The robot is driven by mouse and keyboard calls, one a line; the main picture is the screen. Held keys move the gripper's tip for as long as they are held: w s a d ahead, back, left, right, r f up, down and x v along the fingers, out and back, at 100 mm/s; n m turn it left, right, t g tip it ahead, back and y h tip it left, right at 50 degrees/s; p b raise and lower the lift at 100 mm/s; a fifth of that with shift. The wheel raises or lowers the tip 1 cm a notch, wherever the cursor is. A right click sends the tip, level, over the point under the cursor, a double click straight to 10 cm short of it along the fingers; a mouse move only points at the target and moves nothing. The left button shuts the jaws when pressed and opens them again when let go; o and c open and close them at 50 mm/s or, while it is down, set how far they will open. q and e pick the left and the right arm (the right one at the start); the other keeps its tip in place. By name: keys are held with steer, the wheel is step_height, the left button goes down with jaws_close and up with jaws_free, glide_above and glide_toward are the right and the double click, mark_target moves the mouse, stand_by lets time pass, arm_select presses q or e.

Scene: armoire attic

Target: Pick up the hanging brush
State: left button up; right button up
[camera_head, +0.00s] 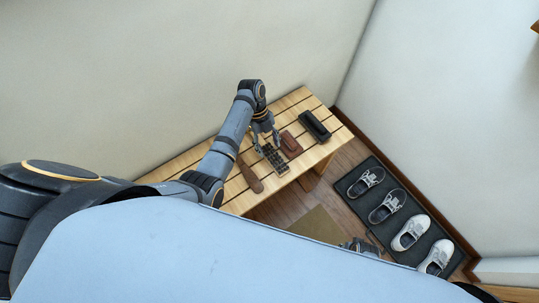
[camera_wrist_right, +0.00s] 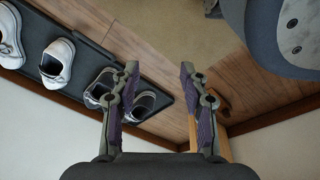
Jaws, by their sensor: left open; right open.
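Several small items lie on a slatted wooden bench (camera_head: 180,163) in the head view. A long brown piece with a narrow end and a rounded end (camera_head: 249,175) looks like a handled brush; I cannot tell if it is the hanging brush. Nothing is clearly seen hanging. My left gripper (camera_head: 265,140) points down over the bench, open, just beyond a dark ridged piece (camera_head: 274,158). I cannot tell if it touches anything. My right gripper (camera_wrist_right: 160,70) is open and empty in the right wrist view; it barely shows at the bottom of the head view.
A reddish-brown block (camera_head: 290,145) and a black oblong item (camera_head: 314,126) lie towards the bench's right end. A dark tray (camera_head: 377,222) with several shoes is on the floor to the right. Walls close in behind the bench and at right.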

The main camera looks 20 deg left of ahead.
mark_target(271, 153)
arm_select(q)
steer(key=x, duration=0.2)
steer(key=shift+f+b, duration=0.3)
steer(key=shift+f, duration=0.15)
steer(key=shift+w+f, duration=0.1)
steer(key=shift+f, duration=0.15)
steer(key=shift+d+r, duration=0.1)
steer(key=shift+d, duration=0.05)
steer(key=c, duration=0.9)
arm_select(e)
steer(key=shift+w+a+r, duration=0.2)
steer(key=shift+w+r, duration=0.35)
steer(key=shift+r, duration=0.05)
steer(key=shift+w+a+r, duration=0.2)
steer(key=shift+w+r, duration=0.3)
steer(key=shift+r, duration=0.05)
